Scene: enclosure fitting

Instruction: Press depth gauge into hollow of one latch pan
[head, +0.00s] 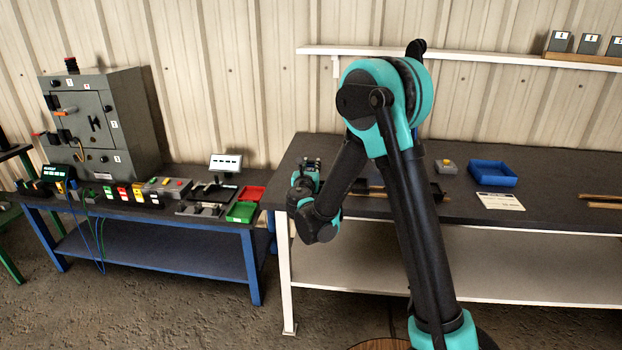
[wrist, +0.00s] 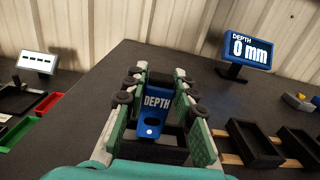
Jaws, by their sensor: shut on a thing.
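In the head view my gripper (head: 306,172) is over the left end of the white-legged bench, and the gauge is too small to tell there. Two black, open latch pans (wrist: 256,146) (wrist: 299,144) sit on wooden rails right of my gripper. They look empty. My arm hides most of the pans in the head view. A blue display (wrist: 248,50) reads DEPTH 0 mm.
A blue tray (head: 493,174), a paper sheet (head: 500,201) and a yellow-topped box (head: 446,166) lie farther right on the bench (head: 560,205). A blue-legged table (head: 150,215) at left carries red (head: 250,193) and green (head: 242,211) trays. A grey cabinet (head: 92,125) stands behind.

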